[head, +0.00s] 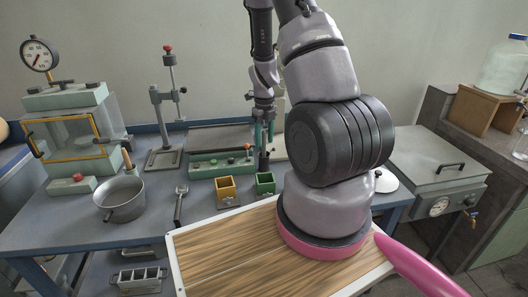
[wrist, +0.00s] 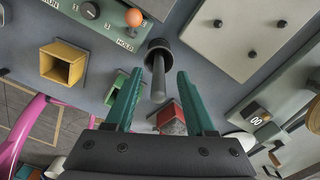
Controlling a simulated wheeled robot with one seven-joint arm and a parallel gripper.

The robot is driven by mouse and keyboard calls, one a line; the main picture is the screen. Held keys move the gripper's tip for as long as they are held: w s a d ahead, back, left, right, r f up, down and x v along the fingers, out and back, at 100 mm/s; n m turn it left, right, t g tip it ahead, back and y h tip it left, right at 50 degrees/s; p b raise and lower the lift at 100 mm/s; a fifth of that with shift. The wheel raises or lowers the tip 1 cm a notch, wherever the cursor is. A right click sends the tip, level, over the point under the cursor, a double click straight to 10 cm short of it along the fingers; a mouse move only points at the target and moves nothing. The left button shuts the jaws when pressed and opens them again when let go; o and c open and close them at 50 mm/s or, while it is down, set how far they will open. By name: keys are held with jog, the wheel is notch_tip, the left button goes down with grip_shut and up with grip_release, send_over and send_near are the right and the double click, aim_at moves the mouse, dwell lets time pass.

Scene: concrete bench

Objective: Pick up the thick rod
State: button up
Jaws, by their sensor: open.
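A grey rod (wrist: 158,80) with a wider dark round end shows in the wrist view, between and just beyond my fingertips. It looks like the thick rod. I cannot tell for sure whether it stands or lies. My gripper (wrist: 160,73) is open, its two green fingers spread on either side of the rod's line, with no clear contact. In the head view my gripper (head: 264,143) points down over the back of the bench, behind the green bin. The rod is not clearly made out there, as my arm and gripper crowd that spot.
A yellow bin (head: 226,192) and a green bin (head: 265,184) stand in front of the green control box (head: 215,165). A pot (head: 120,200), a wrench (head: 180,205) and a stand (head: 165,155) are to the left.

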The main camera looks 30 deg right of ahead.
aim_at(264, 147)
notch_tip(264, 147, down, 4)
jog(key=shift+a+f, duration=0.1)
grip_shut()
notch_tip(264, 147, up, 10)
jog(key=shift+r, duration=0.1)
dwell(0.7)
